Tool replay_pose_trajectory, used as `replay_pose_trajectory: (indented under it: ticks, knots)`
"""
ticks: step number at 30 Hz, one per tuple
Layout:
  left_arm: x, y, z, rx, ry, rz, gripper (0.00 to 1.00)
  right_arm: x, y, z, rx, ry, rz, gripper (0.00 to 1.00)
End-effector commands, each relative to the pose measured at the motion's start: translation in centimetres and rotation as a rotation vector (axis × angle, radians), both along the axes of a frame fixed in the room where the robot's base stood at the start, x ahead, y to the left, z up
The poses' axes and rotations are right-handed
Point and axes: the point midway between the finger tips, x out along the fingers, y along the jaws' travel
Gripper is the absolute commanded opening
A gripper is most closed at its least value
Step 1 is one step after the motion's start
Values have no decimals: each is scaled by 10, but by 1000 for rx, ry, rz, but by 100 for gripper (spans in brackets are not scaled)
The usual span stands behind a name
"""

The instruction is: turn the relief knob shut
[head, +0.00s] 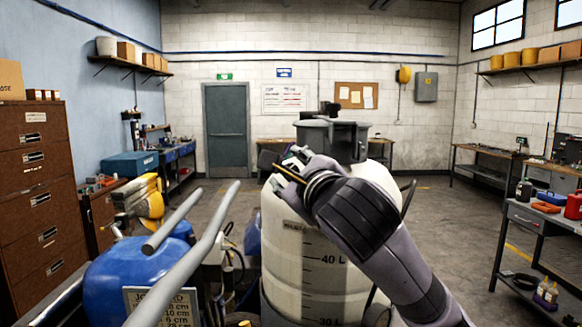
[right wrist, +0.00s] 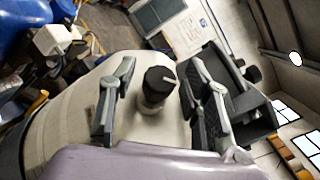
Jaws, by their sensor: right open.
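The relief knob (right wrist: 158,84) is black with a pale pointer line on its top and stands on a short stem on the white tank (right wrist: 78,118). In the right wrist view it sits between the spread fingers of my right gripper (right wrist: 160,70), with a gap showing on both sides. In the head view my right gripper (head: 288,168) is over the upper part of the white tank (head: 285,245), and I cannot make out the knob clearly there. My left gripper is not in view.
A grey lidded filler neck (head: 330,140) rises from the tank just behind my right gripper. A blue tank (head: 140,270) and grey handlebars (head: 195,245) are on the left. A workbench (head: 540,215) with bottles stands at the right. Open floor lies beyond.

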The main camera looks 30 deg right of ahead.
Motion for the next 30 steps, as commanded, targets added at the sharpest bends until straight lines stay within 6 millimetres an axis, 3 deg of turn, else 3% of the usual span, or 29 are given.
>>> replay_pose_trajectory:
  ticks: [9,27,30]
  knots:
    - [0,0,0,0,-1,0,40,2,0,-1,0,1,1,43]
    - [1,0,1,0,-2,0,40,2,0,0,0,0,1,3]
    - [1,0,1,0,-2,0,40,2,0,0,0,0,1,0]
